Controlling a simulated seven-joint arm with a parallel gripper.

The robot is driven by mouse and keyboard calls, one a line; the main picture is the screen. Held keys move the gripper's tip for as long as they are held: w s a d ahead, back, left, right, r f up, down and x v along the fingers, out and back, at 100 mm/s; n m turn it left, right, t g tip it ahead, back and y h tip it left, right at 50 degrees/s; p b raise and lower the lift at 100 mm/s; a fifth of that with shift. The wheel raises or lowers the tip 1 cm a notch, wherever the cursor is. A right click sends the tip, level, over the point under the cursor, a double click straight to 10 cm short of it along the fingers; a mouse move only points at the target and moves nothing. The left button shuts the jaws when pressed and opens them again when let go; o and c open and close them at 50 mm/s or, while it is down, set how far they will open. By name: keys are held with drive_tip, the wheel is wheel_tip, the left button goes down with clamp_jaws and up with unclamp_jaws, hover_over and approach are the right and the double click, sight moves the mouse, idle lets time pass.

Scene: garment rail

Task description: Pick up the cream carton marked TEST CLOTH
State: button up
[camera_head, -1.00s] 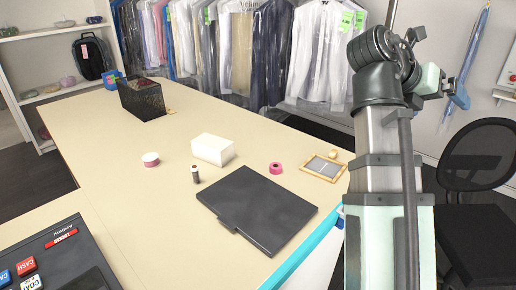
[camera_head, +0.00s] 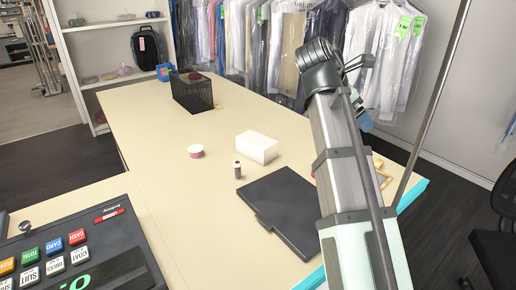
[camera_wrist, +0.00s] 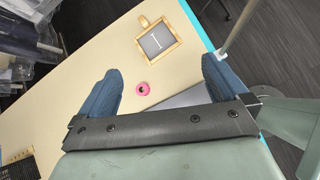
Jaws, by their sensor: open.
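A plain cream-white carton (camera_head: 257,147) stands on the counter in the head view, near its middle. No marking on it is readable from here. It does not show in the wrist view. My gripper (camera_wrist: 161,66) is open and empty, its two blue fingers spread wide above the counter. In the wrist view a pink tape roll (camera_wrist: 142,88) lies on the counter below, between the fingers. In the head view my arm hides most of the gripper, to the right of the carton and apart from it.
Next to the carton are a small dark bottle (camera_head: 238,170), a pink-and-white roll (camera_head: 196,151) and a black flat folder (camera_head: 283,210). A black mesh basket (camera_head: 192,93) stands behind. A wood-framed pad (camera_wrist: 158,42) lies near the counter edge. A cash register (camera_head: 80,250) fills the lower left.

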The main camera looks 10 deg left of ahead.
drive_tip(key=w+a+f+m+y, duration=0.5)
drive_tip(key=w+a+f, duration=0.1)
drive_tip(key=w+a, duration=0.65)
drive_tip(key=m+g+y, duration=0.3)
drive_tip(key=m+y, duration=0.2)
drive_tip(key=m, duration=0.1)
approach(257, 139)
drive_tip(key=x, duration=0.7)
drive_tip(key=shift+s+d+f, duration=0.1)
drive_tip(key=shift+s+d, duration=0.1)
drive_tip(key=shift+s, duration=0.15)
drive_tip(key=shift+w+a+x, duration=0.1)
drive_tip(key=shift+w+x, duration=0.05)
drive_tip(key=shift+x, duration=1.15)
drive_tip(key=shift+w+a+x, duration=0.15)
drive_tip(key=shift+x, duration=1.15)
drive_tip(key=c, duration=0.8)
drive_tip(key=shift+r, duration=0.25)
